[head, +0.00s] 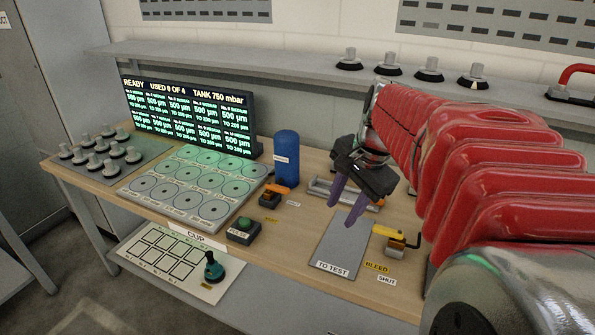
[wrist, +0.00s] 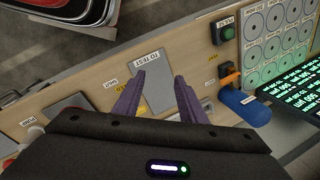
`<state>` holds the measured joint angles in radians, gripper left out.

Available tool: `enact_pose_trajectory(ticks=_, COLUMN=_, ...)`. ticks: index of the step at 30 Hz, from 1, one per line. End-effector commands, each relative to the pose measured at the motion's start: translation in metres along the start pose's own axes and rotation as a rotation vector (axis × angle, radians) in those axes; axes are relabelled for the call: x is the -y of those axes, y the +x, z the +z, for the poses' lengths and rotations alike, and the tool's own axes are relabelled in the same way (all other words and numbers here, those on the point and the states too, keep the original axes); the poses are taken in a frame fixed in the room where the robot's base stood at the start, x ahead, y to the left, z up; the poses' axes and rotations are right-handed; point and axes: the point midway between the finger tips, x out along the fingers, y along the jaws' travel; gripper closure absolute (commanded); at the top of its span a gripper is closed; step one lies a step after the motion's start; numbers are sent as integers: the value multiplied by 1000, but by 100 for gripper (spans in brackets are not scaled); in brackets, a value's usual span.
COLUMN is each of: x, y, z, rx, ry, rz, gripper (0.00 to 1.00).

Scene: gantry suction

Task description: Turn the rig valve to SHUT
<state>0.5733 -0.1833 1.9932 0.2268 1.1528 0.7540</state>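Two small lever valves stand on the wooden bench. One has a yellow lever (head: 393,233) on a brass body, with BLEED (head: 377,267) and SHUT (head: 387,281) labels in front. The other has an orange lever (head: 275,188) beside the blue tank (head: 286,158), with a yellow label and a white label near it; it also shows in the wrist view (wrist: 229,76). I cannot tell by name which is the rig valve. My gripper (head: 341,215) is open and empty, its purple fingers above the grey TO TEST plate, left of the yellow lever. Both fingers show in the wrist view (wrist: 160,80).
A lit display (head: 190,115) reads READY and TANK 750 mbar. A tray of round discs (head: 195,185) lies before it. A green button box (head: 243,230) sits near the front edge. My red arm covers the right side.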

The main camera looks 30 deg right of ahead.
Motion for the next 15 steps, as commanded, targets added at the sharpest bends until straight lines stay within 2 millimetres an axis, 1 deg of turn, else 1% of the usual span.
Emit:
enact_pose_trajectory(ticks=1, x=0, y=2, z=-19, rx=13, ry=89, rz=5, gripper=62)
enact_pose_trajectory(ticks=5, x=-3, y=3, z=-61, rx=48, ry=318, rz=12, gripper=62)
enact_pose_trajectory(ticks=6, x=-5, y=4, z=-74, rx=58, ry=389, rz=14, gripper=62)
enact_pose_trajectory(ticks=8, x=-9, y=5, z=-95, rx=75, ry=495, rz=16, gripper=62)
enact_pose_trajectory(ticks=12, x=-23, y=8, z=-143, rx=115, ry=738, rz=21, gripper=62)
enact_pose_trajectory(ticks=15, x=-35, y=10, z=-173, rx=143, ry=892, rz=23, gripper=62)
